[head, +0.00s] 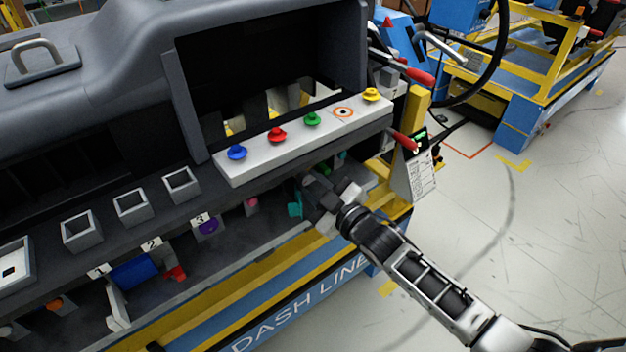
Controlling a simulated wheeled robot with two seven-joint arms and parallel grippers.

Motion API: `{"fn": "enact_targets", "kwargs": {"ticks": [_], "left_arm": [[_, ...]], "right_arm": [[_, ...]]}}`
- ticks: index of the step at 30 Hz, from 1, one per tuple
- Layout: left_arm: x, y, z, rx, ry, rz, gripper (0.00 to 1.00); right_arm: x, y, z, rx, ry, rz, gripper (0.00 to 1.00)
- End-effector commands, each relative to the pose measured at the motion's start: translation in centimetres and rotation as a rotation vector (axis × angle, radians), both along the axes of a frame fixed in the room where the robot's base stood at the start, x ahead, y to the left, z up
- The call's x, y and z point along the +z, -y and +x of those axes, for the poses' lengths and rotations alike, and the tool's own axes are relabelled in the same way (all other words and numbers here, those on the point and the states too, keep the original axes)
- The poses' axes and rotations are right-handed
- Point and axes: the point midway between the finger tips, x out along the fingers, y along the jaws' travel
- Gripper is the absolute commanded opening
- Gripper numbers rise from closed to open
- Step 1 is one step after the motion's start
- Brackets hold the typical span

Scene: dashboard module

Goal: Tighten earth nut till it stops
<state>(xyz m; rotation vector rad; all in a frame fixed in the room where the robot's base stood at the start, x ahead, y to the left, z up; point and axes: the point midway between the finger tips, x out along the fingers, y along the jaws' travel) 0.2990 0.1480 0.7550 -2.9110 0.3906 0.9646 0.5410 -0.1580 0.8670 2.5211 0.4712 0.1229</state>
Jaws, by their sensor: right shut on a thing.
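My right gripper (314,188) reaches in from the lower right, under the front edge of the dashboard module, below the white strip. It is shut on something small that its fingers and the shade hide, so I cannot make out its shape. I cannot pick out the earth nut for certain. A teal part (295,205) shows just left of the gripper, and a dark green part (323,169) shows just above it. My left gripper is not in view.
The white strip (222,172) above the gripper carries blue, red, green and yellow knobs and an orange-ringed spot (343,112). Square grey sockets (131,207) line the ledge. The floor at right is open.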

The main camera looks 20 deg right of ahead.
Motion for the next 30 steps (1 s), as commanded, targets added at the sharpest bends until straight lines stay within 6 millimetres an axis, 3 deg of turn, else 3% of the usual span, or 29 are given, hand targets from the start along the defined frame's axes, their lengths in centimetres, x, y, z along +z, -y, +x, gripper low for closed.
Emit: {"fn": "enact_targets", "kwargs": {"ticks": [15,30], "left_arm": [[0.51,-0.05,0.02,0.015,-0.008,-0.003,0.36],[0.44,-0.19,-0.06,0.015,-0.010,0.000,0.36]], "right_arm": [[-0.05,0.11,0.03,-0.001,-0.122,0.329,0.03],[-0.09,0.12,0.02,0.000,-0.145,0.396,0.03]]}}
